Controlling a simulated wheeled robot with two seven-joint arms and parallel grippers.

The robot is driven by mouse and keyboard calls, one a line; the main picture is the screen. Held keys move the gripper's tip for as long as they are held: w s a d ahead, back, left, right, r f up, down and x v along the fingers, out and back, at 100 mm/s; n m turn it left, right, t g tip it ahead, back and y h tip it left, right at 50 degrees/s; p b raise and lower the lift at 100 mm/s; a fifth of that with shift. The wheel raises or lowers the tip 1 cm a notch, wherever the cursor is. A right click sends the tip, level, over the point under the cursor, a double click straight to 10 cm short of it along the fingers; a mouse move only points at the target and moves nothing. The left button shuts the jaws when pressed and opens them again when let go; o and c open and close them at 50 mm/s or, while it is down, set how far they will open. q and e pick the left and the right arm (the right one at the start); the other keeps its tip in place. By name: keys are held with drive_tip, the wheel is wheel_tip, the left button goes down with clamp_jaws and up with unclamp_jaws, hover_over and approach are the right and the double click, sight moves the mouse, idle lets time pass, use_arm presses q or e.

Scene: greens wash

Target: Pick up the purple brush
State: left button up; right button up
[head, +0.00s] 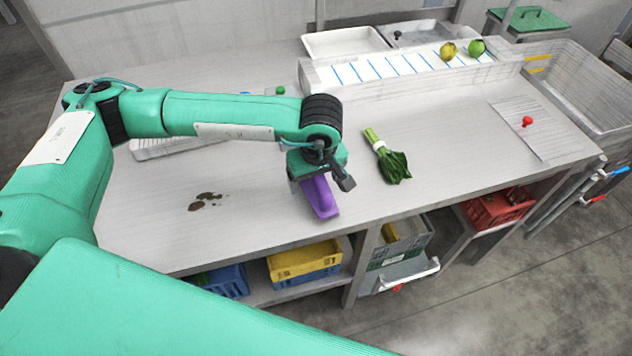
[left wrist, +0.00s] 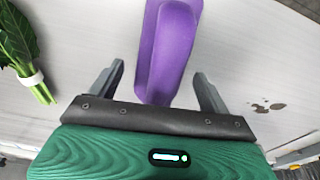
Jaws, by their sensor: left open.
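The purple brush (head: 321,198) lies on the grey table near its front edge, partly hidden under my left gripper in the head view. My left gripper (head: 327,182) is above its back end. In the left wrist view the purple brush (left wrist: 168,50) runs up from between the two spread fingers of my left gripper (left wrist: 158,88). The fingers stand apart with a gap on each side, and the gripper is open. I cannot tell how high the fingers are above the table. My right gripper is not in view.
A bundle of leafy greens (head: 390,162) with a white band lies right of the gripper. Brown dirt spots (head: 205,201) are to the left. A red knob (head: 527,122) is on a ribbed board at right. Crates, such as a yellow one (head: 303,262), sit below.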

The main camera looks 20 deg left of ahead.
use_arm(q)
drive_tip(key=c, duration=1.1)
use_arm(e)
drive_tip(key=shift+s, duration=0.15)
use_arm(q)
drive_tip(key=shift+r, duration=0.1)
